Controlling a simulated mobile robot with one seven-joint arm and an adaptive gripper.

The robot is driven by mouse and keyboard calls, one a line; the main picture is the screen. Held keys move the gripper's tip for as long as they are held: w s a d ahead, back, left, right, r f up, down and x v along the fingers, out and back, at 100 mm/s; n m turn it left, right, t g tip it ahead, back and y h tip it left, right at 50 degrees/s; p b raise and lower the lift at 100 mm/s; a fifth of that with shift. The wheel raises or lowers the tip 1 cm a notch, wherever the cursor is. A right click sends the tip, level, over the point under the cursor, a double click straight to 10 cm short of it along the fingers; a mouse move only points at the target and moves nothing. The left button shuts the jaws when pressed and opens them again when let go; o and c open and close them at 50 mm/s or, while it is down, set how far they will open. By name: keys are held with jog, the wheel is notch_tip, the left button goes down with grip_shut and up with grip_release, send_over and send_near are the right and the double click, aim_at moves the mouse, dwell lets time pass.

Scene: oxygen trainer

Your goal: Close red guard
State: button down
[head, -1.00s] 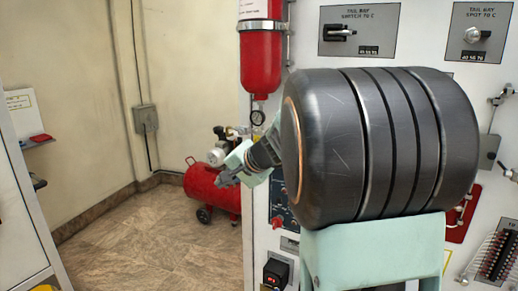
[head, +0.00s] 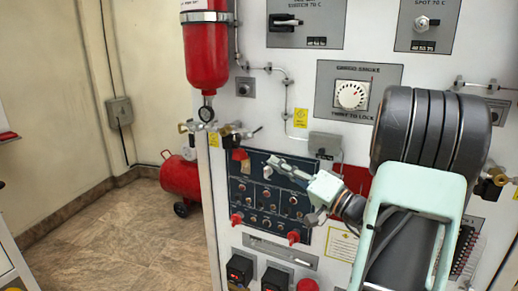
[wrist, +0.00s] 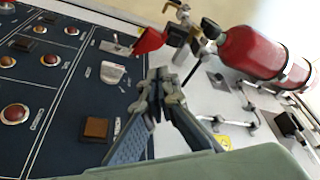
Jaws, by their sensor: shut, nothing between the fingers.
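A red guard (head: 240,154) sticks out at the top left of the dark blue switch panel (head: 254,212) in the head view. In the wrist view the red guard (wrist: 150,41) stands out from the panel's edge, near a silver switch plate (wrist: 115,49). My gripper (head: 272,164) is in front of the upper part of the panel, right of the guard, fingers pointing left. In the wrist view my gripper (wrist: 161,82) has its fingertips together and empty, apart from the guard in the picture.
A red cylinder (head: 207,55) with a gauge and brass fittings hangs above left. Black boxes (head: 240,271) stand below the panel. The tiled floor (head: 120,235) at left is clear.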

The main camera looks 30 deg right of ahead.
aim_at(251, 148)
jog(key=p+x, duration=0.2)
jog(key=x, duration=0.8)
jog(key=shift+d+f+b, duration=0.1)
jog(key=shift+f+b, duration=0.2)
jog(key=shift+b, duration=0.4)
